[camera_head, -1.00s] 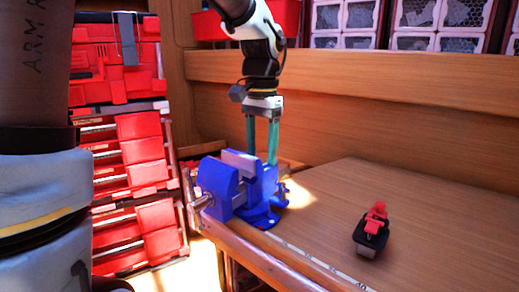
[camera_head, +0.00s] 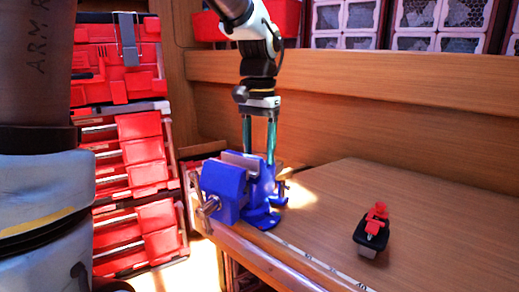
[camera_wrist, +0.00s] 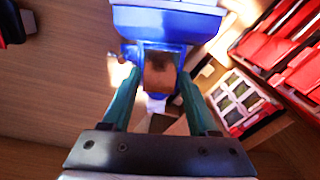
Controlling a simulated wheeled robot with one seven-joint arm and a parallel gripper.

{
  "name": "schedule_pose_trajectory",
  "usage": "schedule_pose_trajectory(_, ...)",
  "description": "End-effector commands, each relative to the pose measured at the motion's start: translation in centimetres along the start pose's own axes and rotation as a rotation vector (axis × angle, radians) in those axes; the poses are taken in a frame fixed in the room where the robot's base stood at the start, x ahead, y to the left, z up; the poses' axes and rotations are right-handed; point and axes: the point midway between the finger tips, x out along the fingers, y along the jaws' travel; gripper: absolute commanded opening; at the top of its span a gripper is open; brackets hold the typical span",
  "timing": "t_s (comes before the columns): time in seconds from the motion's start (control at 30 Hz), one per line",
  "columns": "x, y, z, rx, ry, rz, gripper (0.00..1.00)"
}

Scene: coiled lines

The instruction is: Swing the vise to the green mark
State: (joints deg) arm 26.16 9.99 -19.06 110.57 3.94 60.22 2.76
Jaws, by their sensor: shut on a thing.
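The blue vise (camera_head: 224,190) stands at the table's near left corner, its front jaw and screw handle (camera_head: 208,208) pointing toward the camera and slightly left. My gripper (camera_head: 259,160) reaches down from above, its teal fingers at the rear of the vise. In the wrist view, the fingers (camera_wrist: 158,75) are shut on the vise's rear block, one on each side, with the blue vise body (camera_wrist: 165,25) beyond. The finger tips are partly hidden behind the vise in the head view. I cannot make out a green mark in either view.
A red and black tool (camera_head: 372,232) lies on the wooden table (camera_head: 430,220) to the right, apart from the vise. A pale measuring strip (camera_head: 310,258) runs along the table's front edge. Red bins (camera_head: 140,150) stand at left. The table's right side is mostly clear.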

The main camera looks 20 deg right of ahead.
Motion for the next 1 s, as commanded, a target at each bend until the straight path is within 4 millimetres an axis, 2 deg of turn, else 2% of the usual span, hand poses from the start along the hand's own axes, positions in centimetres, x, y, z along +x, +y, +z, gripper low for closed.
schedule_pose_trajectory(0.1,-0.1,-0.7,0.0,-0.136,0.002,0.0,0.0)
schedule_pose_trajectory(0.23,-0.1,-1.2,0.1,-0.23,0.002,0.0,0.0)
schedule_pose_trajectory(0.57,-0.1,-1.4,0.1,-0.251,0.002,-0.001,0.0)
schedule_pose_trajectory(0.6,-0.1,-1.4,0.1,-0.251,0.002,-0.001,0.64)
schedule_pose_trajectory(0.83,-0.1,-1.3,0.1,-0.249,0.001,0.0,0.9)
schedule_pose_trajectory(1.0,0.0,-1.3,0.1,-0.249,0.001,0.0,0.9)
